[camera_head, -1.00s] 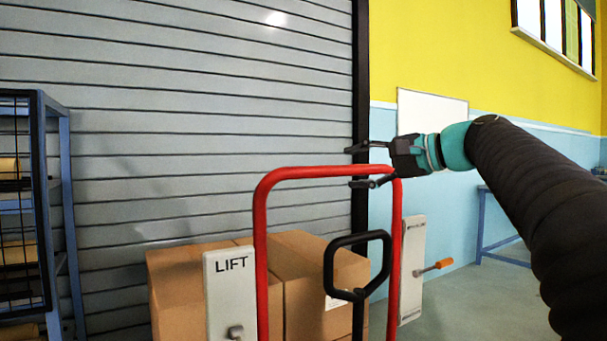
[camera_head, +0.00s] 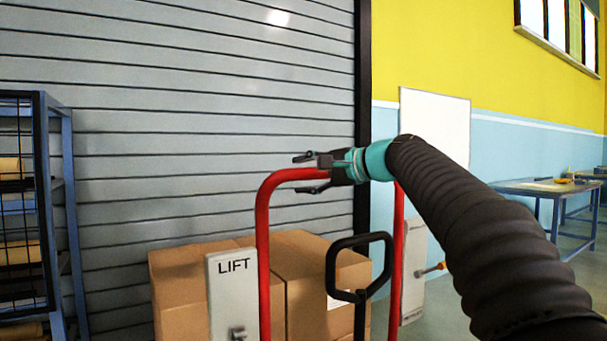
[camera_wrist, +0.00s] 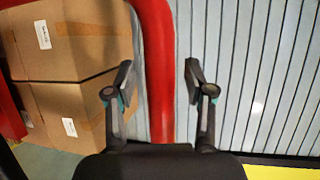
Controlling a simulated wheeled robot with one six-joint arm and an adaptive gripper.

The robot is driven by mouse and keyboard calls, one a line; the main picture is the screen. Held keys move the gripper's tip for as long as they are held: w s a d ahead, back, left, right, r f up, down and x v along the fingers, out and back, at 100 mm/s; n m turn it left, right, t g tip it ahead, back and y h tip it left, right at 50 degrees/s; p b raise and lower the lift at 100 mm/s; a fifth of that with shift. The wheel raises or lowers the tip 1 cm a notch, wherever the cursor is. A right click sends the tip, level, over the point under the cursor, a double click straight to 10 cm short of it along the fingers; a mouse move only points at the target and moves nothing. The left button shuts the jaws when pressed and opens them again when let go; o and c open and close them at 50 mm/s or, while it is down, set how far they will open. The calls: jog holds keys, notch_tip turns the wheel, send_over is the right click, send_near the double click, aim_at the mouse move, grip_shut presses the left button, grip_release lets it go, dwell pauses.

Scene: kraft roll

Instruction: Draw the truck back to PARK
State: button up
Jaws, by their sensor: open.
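The truck has a tall red frame (camera_head: 263,250) with a curved top bar, standing in front of the grey shutter. A black loop handle (camera_head: 332,268) stands at the frame's middle. My gripper (camera_head: 308,173) is open at the top bar, one finger above it and one below in the head view. In the wrist view the red bar (camera_wrist: 160,70) runs between the two open fingers (camera_wrist: 158,85), with a gap on each side. A white LIFT panel (camera_head: 226,297) with a grey knob is at the frame's left. No PARK marking shows.
Cardboard boxes (camera_head: 190,285) sit behind the red frame. A blue rack with mesh (camera_head: 66,190) stands at the left. A blue workbench (camera_head: 530,190) stands farther right.

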jog(key=shift+w+a, duration=0.1)
jog(key=shift+a, duration=0.1)
grip_shut()
jog(key=shift+f, duration=0.1)
